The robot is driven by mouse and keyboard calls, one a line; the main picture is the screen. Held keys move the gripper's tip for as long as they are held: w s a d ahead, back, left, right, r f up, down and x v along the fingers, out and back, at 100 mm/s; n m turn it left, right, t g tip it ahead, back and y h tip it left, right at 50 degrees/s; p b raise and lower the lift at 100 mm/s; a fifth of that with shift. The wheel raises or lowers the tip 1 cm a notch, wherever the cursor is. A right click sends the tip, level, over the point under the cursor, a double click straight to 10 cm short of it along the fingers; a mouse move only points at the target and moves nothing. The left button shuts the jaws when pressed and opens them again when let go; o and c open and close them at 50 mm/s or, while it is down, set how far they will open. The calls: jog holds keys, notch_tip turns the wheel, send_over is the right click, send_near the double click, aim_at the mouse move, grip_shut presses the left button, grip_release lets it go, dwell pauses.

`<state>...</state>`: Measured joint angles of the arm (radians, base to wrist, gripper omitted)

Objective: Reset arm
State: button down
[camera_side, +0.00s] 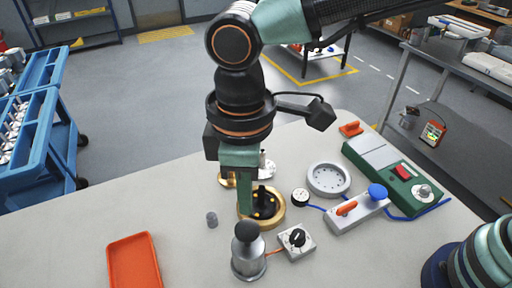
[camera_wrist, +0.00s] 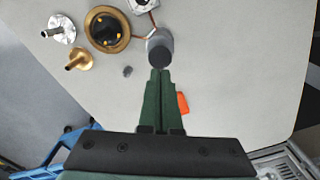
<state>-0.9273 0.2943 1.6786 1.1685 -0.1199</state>
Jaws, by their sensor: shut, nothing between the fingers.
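My gripper (camera_side: 246,208) points down over the table, and its green fingers are closed together with nothing between them. In the wrist view the fingertips (camera_wrist: 160,74) appear just below a grey cylinder with a dark top (camera_wrist: 160,48). That cylinder (camera_side: 248,258) stands at the front of the table in the side view. A brass ring housing with a black inside (camera_side: 277,220) is partly hidden behind the fingers; it also shows in the wrist view (camera_wrist: 92,36). I cannot tell whether the fingers touch it.
A small grey cylinder (camera_side: 211,220) and an orange tray (camera_side: 134,262) are at left. A knob box (camera_side: 296,240), round dish (camera_side: 328,179), blue-knob unit (camera_side: 360,211) and green device (camera_side: 395,184) are at right. Silver (camera_wrist: 60,28) and brass (camera_wrist: 80,60) stemmed parts lie near the housing.

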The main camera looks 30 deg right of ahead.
jog(key=w+d+r+m+t, duration=0.1)
jog(key=w+d+r+m, duration=0.3)
jog(key=d, duration=0.5)
jog(key=s+d+r+m+t, duration=0.1)
jog(key=d+m+t, duration=0.3)
jog(key=d, duration=2.1)
jog(key=m, duration=0.4)
jog(key=shift+r+t, duration=0.3)
jog(key=c, duration=1.5)
grip_release()
jog(key=shift+c, duration=0.2)
